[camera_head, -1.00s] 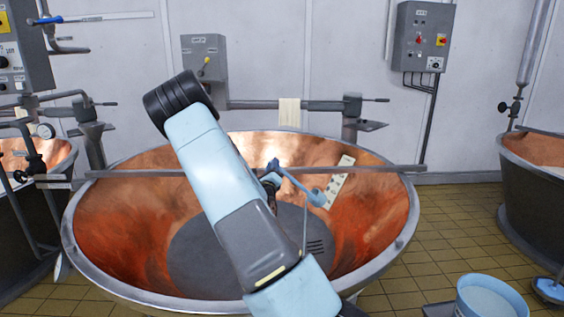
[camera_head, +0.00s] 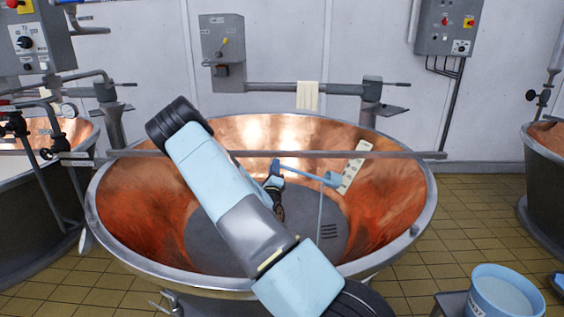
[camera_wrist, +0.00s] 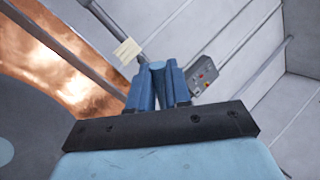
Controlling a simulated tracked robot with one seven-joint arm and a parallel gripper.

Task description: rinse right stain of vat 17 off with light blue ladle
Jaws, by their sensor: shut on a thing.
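The copper vat (camera_head: 424,215) fills the middle of the head view, with a metal bar across its top. My gripper (camera_head: 275,182) is over the vat, shut on the handle of the light blue ladle (camera_head: 305,170). The ladle's bowl is at the right end of the handle, in front of a cream strip with dark marks (camera_head: 352,172) by the right wall. A thin pale line drops from near the bowl; I cannot tell if it is water. Reddish patches show on the walls; I cannot pick out the right stain. The wrist view shows my fingers (camera_wrist: 158,88) around the handle.
A light blue bucket (camera_head: 473,292) with pale contents stands on a low stand at front right. Other vats stand at left (camera_head: 40,215) and right (camera_head: 548,190). A cream cloth (camera_head: 307,95) hangs on a pipe behind.

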